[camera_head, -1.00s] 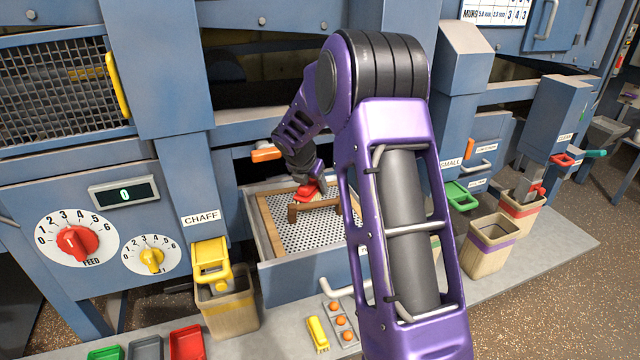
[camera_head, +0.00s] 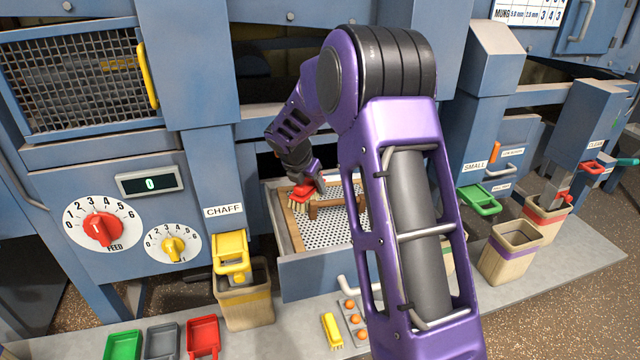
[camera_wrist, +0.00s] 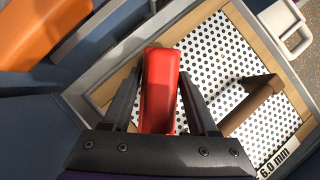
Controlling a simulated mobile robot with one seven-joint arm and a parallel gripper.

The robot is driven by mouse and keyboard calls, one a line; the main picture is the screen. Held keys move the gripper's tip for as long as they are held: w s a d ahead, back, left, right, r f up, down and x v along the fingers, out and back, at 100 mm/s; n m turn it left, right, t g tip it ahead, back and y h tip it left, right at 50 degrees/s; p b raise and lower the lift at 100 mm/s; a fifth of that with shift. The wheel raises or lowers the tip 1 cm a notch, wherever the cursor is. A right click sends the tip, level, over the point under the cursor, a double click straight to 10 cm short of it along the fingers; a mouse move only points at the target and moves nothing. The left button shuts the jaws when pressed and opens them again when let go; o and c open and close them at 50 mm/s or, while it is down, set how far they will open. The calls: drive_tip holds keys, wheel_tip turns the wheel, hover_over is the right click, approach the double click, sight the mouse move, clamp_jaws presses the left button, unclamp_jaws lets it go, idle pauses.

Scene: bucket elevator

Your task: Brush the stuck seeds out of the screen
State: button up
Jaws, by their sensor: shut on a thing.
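My gripper (camera_head: 308,182) is shut on a red-handled brush (camera_head: 301,193) with pale bristles pointing down. In the wrist view the red brush handle (camera_wrist: 160,85) stands between the two dark fingers of my gripper (camera_wrist: 160,105). The brush is over the left part of the screen (camera_head: 335,233), a white perforated plate in a wooden frame. I cannot tell whether the bristles touch the plate. The screen (camera_wrist: 215,62) bears a brown wooden bar and a "6.0 mm" label. Seeds stuck in the holes cannot be made out. My arm hides the screen's right side.
The screen sits in a pulled-out blue-grey drawer (camera_head: 318,275). An orange part (camera_wrist: 35,40) lies close to the left of it. A chaff bin (camera_head: 244,308) stands at the front left. A yellow-topped brush (camera_head: 332,330) lies on the ledge near orange buttons (camera_head: 353,319).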

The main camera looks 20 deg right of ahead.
drive_tip(key=shift+a+r, duration=0.1)
drive_tip(key=shift+a, duration=1.8)
drive_tip(key=shift+d+r, duration=0.2)
drive_tip(key=shift+r, duration=2.85)
drive_tip(key=shift+r, duration=0.1)
drive_tip(key=shift+d+r, duration=0.15)
drive_tip(key=shift+r, duration=1.25)
